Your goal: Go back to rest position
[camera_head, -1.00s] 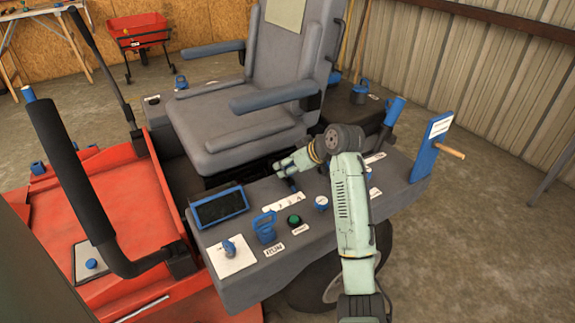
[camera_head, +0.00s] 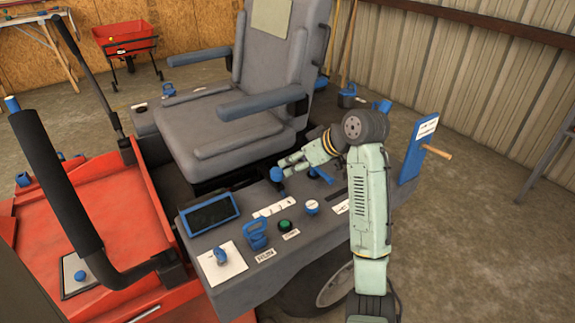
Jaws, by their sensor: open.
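My gripper (camera_head: 283,165) is pale green with a yellow-ringed wrist and is open. It is above the rear edge of the grey control panel (camera_head: 235,275), in front of the seat. A blue knob (camera_head: 277,174) shows just below its fingertips in the picture; I cannot tell whether they touch. A blue lever (camera_head: 320,175) is to the right of the fingers, partly beside my wrist. My forearm rises from the bottom right and hides part of the panel's right side.
The grey seat (camera_head: 215,125) with blue-topped armrests stands behind the panel. A small screen (camera_head: 208,214), a green button (camera_head: 284,226) and a blue handle (camera_head: 255,236) are on the panel. A blue board with a wooden peg (camera_head: 418,150) stands right. Concrete floor is free further right.

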